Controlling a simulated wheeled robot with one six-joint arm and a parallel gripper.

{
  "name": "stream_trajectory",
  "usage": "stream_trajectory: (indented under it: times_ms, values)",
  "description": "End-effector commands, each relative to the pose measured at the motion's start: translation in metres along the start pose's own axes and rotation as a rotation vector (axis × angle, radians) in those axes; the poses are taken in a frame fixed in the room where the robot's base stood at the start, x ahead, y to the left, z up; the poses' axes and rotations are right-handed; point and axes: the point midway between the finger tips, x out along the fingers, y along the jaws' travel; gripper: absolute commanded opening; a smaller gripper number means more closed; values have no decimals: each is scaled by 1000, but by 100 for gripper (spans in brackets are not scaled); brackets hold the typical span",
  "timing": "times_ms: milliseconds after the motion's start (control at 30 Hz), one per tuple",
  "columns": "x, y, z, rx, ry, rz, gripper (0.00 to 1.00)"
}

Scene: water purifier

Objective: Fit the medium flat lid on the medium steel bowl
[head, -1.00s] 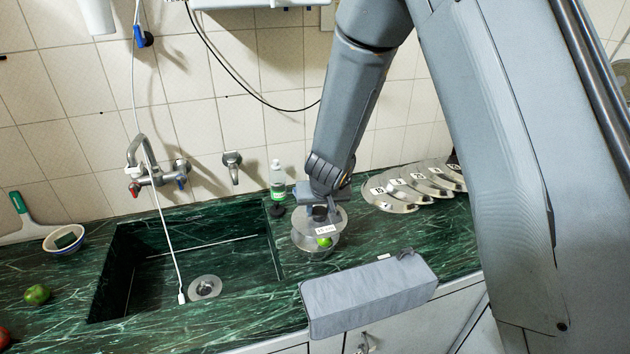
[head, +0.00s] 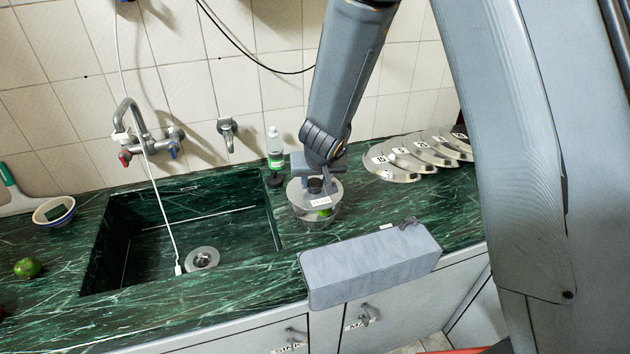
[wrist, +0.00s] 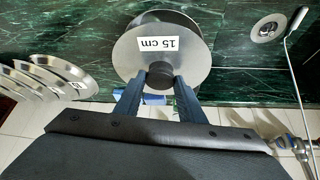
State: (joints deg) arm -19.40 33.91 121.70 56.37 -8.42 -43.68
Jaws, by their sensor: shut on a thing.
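My gripper (head: 318,180) is shut on the dark knob (wrist: 160,75) of a flat steel lid (wrist: 135,55) labelled "15 cm". The lid (head: 325,190) is over a steel bowl (head: 308,215) on the counter. I cannot tell whether the lid touches the rim.
Several lids (head: 390,172) lean in a row at the right. A bottle (head: 275,150) stands behind the bowl. The sink (head: 190,235) opens to the left, with a tap (head: 135,130) above.

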Motion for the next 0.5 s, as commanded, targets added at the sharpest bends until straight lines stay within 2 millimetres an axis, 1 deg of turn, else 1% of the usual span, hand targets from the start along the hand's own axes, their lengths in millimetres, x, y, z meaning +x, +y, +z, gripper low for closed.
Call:
stream_trajectory:
  times_ms: [33,500]
  values:
    - [5,0,2,0,1,0,12]
    - [28,0,15,-1,0,0,12]
